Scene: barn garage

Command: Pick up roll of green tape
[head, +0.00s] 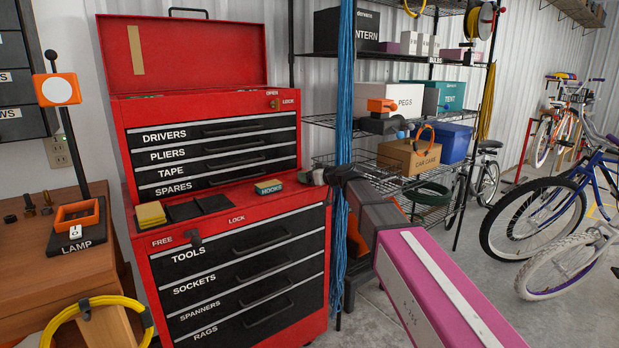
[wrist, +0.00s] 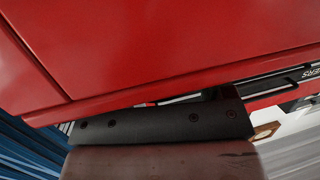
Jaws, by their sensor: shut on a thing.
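I cannot make out a roll of green tape in either view. The red tool chest (head: 230,195) has a black drawer labelled TAPE (head: 228,164) in its upper part, and this drawer looks closed. My gripper (head: 322,175) is at the right end of the chest's ledge, close to its upper right side. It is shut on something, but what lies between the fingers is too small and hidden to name. In the wrist view the dark gripper body (wrist: 165,125) hides the fingertips, with the red chest filling the space beyond.
A small green HOOKS box (head: 269,187) and a yellow block (head: 151,215) sit on the ledge. The chest's lid (head: 185,55) stands open. A wooden bench (head: 25,250) is left; bicycles (head: 550,210) stand right.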

